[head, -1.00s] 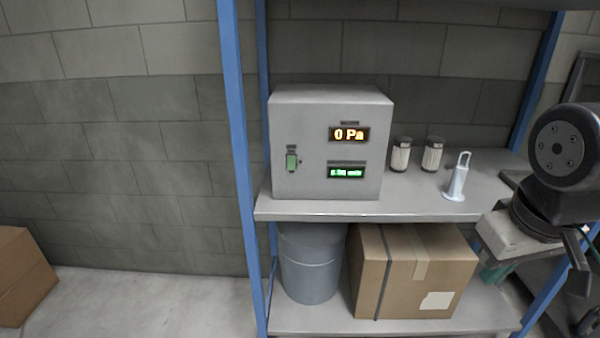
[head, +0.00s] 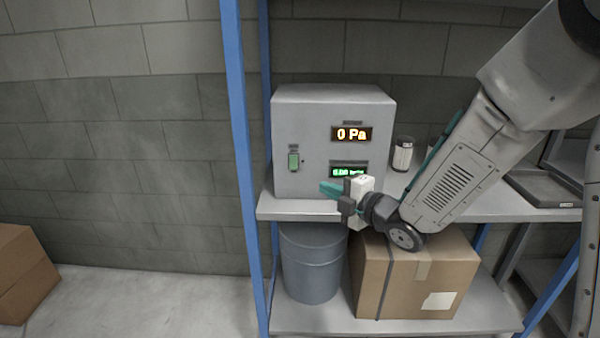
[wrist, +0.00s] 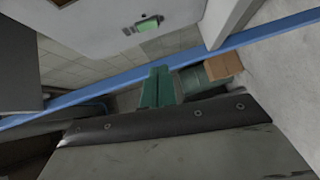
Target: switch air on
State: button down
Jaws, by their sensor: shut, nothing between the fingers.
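A grey control box (head: 315,165) stands on the shelf of a blue-posted rack. Its upper display (head: 351,134) reads 0 Pa in orange. Its lower display (head: 348,171) glows green and is partly covered by my gripper. A green rocker switch (head: 293,161) sits on the left of the box front, and it also shows in the wrist view (wrist: 148,26). My gripper (head: 328,189) has teal fingers, shut and empty, in front of the box's lower part, right of and below the switch. The fingers also show in the wrist view (wrist: 157,88), apart from the switch.
A pale canister (head: 402,153) stands right of the box, behind my arm. The blue front post (head: 240,160) is left of the box. A metal bin (head: 312,262) and a cardboard box (head: 415,280) sit on the lower shelf. The space in front of the switch is clear.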

jog(key=shift+s+a, duration=0.1)
jog(key=shift+a, duration=0.05)
send_near(290, 167)
jog(key=s+a+r+x, duration=0.1)
jog(key=x, duration=0.4)
jog(key=shift+w+d+f, duration=0.2)
jog(key=shift+w+f, duration=0.45)
jog(key=shift+w, duration=0.1)
